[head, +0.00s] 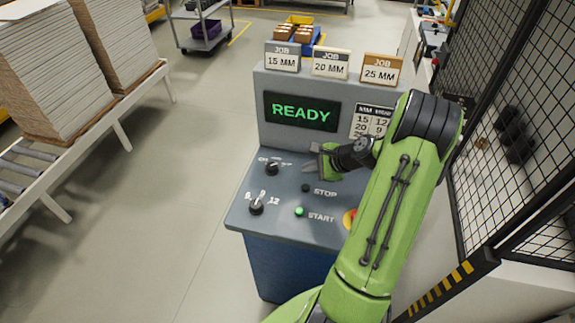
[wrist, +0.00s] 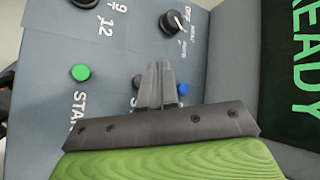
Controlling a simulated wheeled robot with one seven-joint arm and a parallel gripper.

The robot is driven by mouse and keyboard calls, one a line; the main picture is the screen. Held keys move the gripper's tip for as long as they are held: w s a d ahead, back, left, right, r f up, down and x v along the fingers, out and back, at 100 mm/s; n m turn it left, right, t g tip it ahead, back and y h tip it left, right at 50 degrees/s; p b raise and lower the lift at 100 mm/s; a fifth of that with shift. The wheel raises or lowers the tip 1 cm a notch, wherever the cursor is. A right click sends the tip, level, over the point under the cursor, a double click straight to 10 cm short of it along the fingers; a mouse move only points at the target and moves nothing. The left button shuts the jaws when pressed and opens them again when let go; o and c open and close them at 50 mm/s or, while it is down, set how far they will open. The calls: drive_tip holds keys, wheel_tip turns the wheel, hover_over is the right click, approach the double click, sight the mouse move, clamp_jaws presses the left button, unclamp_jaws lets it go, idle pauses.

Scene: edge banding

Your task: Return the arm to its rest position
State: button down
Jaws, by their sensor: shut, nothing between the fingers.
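My green arm reaches from the bottom right over the grey control panel (head: 325,199) in the head view. My gripper (head: 314,163) is above the panel's upper middle, below the READY display (head: 302,111). In the wrist view my gripper (wrist: 159,69) has its fingers together with nothing between them. The fingers hide part of the dark stop button and its label. A blue button (wrist: 183,89) shows just beside the fingers. The green start button (head: 299,211) and a lower black knob (head: 256,206) are clear of it. An upper black knob (head: 272,168) is left of my gripper.
Job cards for 15 mm (head: 283,57), 20 mm (head: 331,63) and 25 mm (head: 382,69) stand on the console top. A black mesh fence (head: 513,120) is close on the right. Stacked boards (head: 50,70) lie at left. The floor (head: 185,170) between is free.

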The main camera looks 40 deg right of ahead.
drive_tip(key=s+a+r+n+g+h+b, duration=0.1)
drive_tip(key=a+r+n+g, duration=0.1)
drive_tip(key=a+r+n, duration=0.5)
drive_tip(key=s+a+r+n+g+b, duration=0.1)
drive_tip(key=a+r+n+b, duration=0.1)
drive_tip(key=a+n, duration=0.5)
drive_tip(key=s+a+r+n+h+b, duration=0.1)
drive_tip(key=s+a+r+n, duration=0.1)
drive_tip(key=s+a+n, duration=0.2)
drive_tip(key=s+a+r+n+h+b, duration=0.1)
drive_tip(key=s+a+n, duration=0.4)
drive_tip(key=s, duration=0.8)
drive_tip(key=a+r, duration=0.1)
drive_tip(key=a, duration=0.2)
drive_tip(key=shift+b, duration=0.4)
drive_tip(key=shift+s+a, duration=0.1)
drive_tip(key=shift+a, duration=0.05)
